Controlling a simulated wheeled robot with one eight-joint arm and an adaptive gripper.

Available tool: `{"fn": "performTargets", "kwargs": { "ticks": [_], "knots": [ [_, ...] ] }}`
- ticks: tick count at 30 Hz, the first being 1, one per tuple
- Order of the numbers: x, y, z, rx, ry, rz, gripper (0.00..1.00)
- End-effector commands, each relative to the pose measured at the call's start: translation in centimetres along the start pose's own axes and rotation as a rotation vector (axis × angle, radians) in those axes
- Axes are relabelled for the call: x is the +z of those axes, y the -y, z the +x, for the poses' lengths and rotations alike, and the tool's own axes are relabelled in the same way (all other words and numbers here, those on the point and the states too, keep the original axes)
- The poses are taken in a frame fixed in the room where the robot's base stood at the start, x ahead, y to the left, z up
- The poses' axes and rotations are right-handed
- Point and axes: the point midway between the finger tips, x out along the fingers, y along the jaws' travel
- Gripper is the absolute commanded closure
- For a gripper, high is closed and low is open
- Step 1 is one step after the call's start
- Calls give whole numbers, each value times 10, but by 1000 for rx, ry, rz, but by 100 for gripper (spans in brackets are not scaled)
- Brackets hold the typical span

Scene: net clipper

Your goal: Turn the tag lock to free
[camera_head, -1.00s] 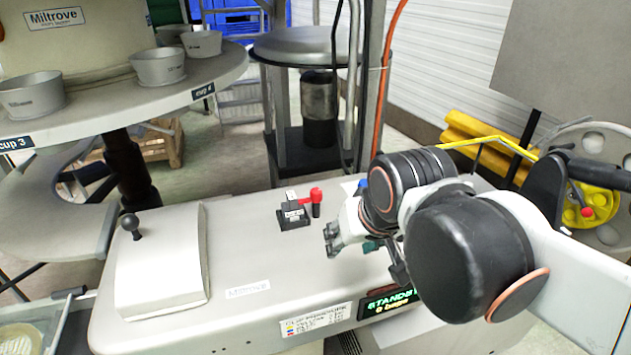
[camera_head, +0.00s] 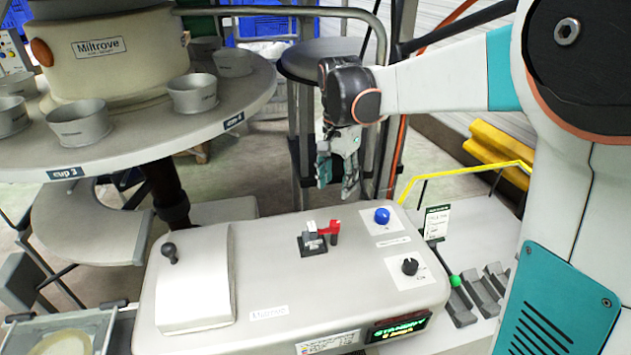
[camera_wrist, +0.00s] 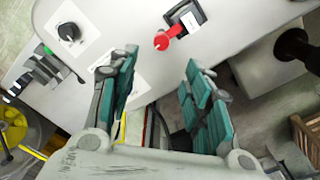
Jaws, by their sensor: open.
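A black rotary knob (camera_head: 410,266) sits on a white plate at the right of the console top; its print is too small to read. It also shows in the wrist view (camera_wrist: 69,31). A red-handled lever (camera_head: 329,229) on a black base stands left of it, also in the wrist view (camera_wrist: 170,37). I cannot read which one is marked as the tag lock. My gripper (camera_head: 336,188) is open and empty, pointing down above the console's back edge, apart from both controls. In the wrist view my fingers (camera_wrist: 160,62) are wide apart.
A blue button (camera_head: 382,216) is behind the knob. The round cup table (camera_head: 190,136) and a pole stand behind. The console's middle top is clear.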

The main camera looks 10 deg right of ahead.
Motion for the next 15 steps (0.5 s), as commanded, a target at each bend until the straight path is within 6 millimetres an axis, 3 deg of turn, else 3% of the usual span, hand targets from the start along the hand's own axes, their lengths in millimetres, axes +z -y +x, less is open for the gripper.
{"fn": "performTargets", "kwargs": {
  "ticks": [8,15],
  "knots": [
    [-6,8,9,24,18,41,55],
    [-5,7,49,23,17,40,55]
  ]
}}
